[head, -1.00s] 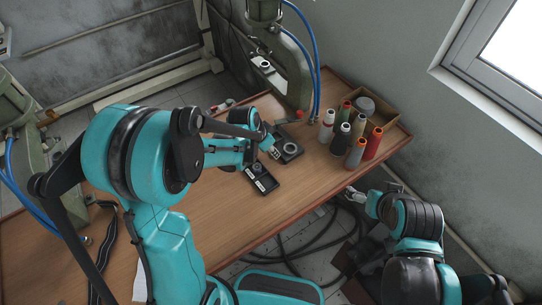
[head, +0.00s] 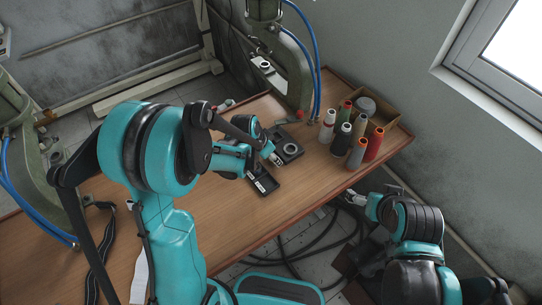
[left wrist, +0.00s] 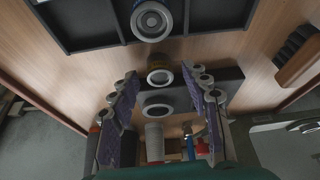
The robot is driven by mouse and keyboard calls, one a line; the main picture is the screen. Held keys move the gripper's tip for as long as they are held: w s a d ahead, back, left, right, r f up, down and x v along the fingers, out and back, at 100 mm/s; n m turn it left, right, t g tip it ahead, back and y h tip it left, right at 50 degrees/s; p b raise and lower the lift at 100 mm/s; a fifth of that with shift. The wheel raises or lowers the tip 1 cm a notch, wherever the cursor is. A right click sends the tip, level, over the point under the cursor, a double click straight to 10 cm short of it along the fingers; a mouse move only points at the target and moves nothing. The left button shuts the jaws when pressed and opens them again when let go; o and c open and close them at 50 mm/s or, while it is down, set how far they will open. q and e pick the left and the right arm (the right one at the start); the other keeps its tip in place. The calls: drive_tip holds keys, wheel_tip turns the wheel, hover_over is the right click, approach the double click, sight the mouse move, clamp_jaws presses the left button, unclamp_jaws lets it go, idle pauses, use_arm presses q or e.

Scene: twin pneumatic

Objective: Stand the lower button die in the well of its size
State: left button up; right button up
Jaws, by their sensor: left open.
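A black shallow tray (head: 265,187) lies on the bench; its edge shows in the left wrist view (left wrist: 95,45). A round grey die with concentric rings (left wrist: 152,20) is at the tray edge there. A dark block (head: 291,153) with a round ring on top sits just beyond the tray. The left wrist view shows a dark block (left wrist: 225,82), a brass-and-dark ringed piece (left wrist: 160,77) and a pale-rimmed round opening (left wrist: 158,110); whether the piece is seated is unclear. My left gripper (head: 275,160) is open above them, fingers (left wrist: 160,85) apart. My right gripper (head: 354,196) is beyond the bench's front edge.
A green press (head: 292,70) with blue hoses stands behind the block. Several thread spools (head: 357,153) and a cardboard box (head: 381,112) stand to the right. A second press (head: 45,165) is at far left. The front bench (head: 235,235) is clear.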

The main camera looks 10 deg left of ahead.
use_arm(q)
drive_tip(key=shift+r, duration=0.3)
drive_tip(key=p+v, duration=0.3)
drive_tip(key=v, duration=0.9)
drive_tip(key=s+a+r+n+t+y, duration=0.1)
drive_tip(key=s+a+r+n, duration=0.1)
drive_tip(key=s, duration=0.5)
drive_tip(key=s+a+r+n+t+y, duration=0.1)
drive_tip(key=s+r+n+t, duration=0.1)
drive_tip(key=s+r+n, duration=0.3)
drive_tip(key=shift+s+a+r+y, duration=0.35)
drive_tip(key=shift+s+r, duration=0.15)
drive_tip(key=shift+s, duration=0.55)
drive_tip(key=shift+f, duration=0.15)
